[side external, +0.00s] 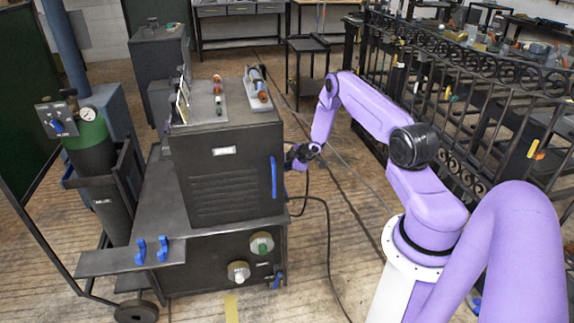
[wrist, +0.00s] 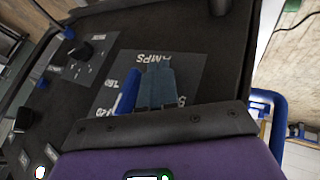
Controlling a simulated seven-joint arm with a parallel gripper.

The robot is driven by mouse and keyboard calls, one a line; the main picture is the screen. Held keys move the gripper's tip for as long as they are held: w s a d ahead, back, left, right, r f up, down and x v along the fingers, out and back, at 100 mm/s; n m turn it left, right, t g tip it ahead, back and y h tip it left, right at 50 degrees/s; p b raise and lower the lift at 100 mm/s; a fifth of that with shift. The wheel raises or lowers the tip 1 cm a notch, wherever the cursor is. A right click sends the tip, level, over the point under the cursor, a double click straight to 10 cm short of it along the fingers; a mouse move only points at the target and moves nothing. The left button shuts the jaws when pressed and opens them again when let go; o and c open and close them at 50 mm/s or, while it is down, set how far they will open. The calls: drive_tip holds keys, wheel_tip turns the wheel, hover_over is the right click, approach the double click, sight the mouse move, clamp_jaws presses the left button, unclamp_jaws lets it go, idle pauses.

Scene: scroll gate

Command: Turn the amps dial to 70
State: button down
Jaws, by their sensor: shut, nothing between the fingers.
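The amps dial's dark plate (wrist: 190,68) is in the wrist view, with upside-down white AMPS lettering and partly covered numbers. A bright blue bar (wrist: 127,90), seemingly the dial's handle, shows just left of my fingers. The rest of the dial is hidden behind my gripper, so its setting cannot be read. My gripper (wrist: 157,72) is shut and empty, its fingertips over the plate beside the blue bar. Whether they touch it I cannot tell. In the side external view, my gripper (side external: 297,157) is at the right side of the dark welder cabinet (side external: 225,165); the dial is hidden there.
A second plate with a black knob (wrist: 80,50) is left of the amps plate in the wrist view. A green gas cylinder (side external: 90,145) stands left. Cables cross the floor; an iron gate (side external: 470,90) stands behind my arm.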

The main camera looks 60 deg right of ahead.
drive_tip(key=shift+w+d+r, duration=0.15)
drive_tip(key=shift+w+d, duration=0.4)
drive_tip(key=shift+w, duration=0.05)
drive_tip(key=shift+f+t+h, duration=0.2)
drive_tip(key=shift+t+h, duration=0.2)
drive_tip(key=shift+h, duration=0.1)
idle(1.1)
drive_tip(key=t+h, duration=0.1)
drive_tip(key=w+d+f+n+t+h, duration=0.1)
drive_tip(key=t, duration=0.1)
idle(0.4)
drive_tip(key=shift+f, duration=0.1)
idle(0.7)
idle(1.4)
